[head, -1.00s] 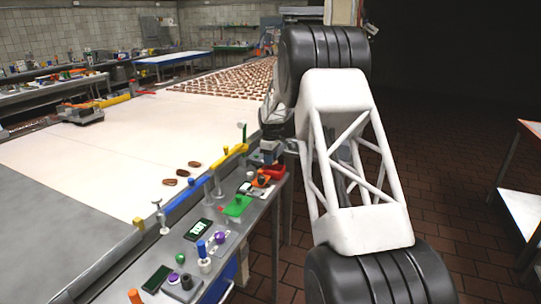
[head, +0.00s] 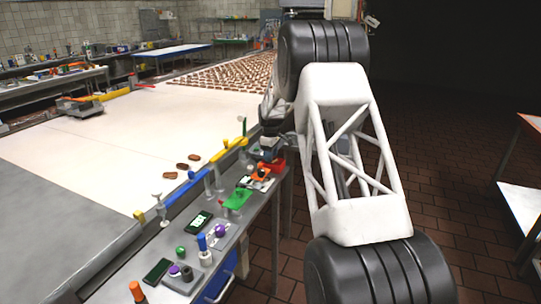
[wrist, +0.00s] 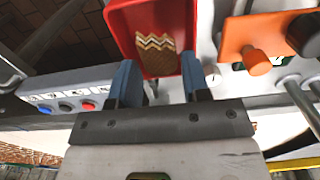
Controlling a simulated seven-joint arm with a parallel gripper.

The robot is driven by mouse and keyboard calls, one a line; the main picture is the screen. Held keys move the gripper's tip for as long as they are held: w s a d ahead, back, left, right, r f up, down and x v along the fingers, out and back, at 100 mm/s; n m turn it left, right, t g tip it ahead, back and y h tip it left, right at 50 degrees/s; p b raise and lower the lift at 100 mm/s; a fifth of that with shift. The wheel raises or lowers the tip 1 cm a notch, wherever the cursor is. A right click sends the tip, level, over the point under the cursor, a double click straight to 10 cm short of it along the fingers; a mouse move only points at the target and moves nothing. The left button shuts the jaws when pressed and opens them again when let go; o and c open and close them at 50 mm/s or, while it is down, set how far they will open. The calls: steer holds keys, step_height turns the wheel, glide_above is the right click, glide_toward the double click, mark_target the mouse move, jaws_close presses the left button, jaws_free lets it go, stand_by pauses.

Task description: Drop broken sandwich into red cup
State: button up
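The red cup (wrist: 115,20) is at the top of the wrist view. It also shows small at the right end of the side counter in the head view (head: 279,165). A brown and cream piece of broken sandwich (wrist: 156,52) shows inside the cup's rim in the wrist view. My gripper (wrist: 159,62) has its two blue fingers wide apart, with the tips at the near side of the cup. The piece shows between and beyond the tips, and neither finger touches it. I cannot tell whether it rests on the cup's bottom. In the head view my gripper is small and partly hidden.
An orange part (wrist: 258,63) stands right of the cup. A panel with coloured buttons (wrist: 67,105) is to the left. The pale conveyor (head: 90,150) carries several brown sandwiches (head: 182,166). The narrow counter holds a green block (head: 237,198) and other small items.

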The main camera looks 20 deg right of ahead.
steer(key=o, duration=0.4)
steer(key=shift+c, duration=0.2)
steer(key=shift+r, duration=0.1)
step_height(320, 180, up, 8)
steer(key=shift+f, duration=0.2)
stand_by(0.6)
stand_by(0.4)
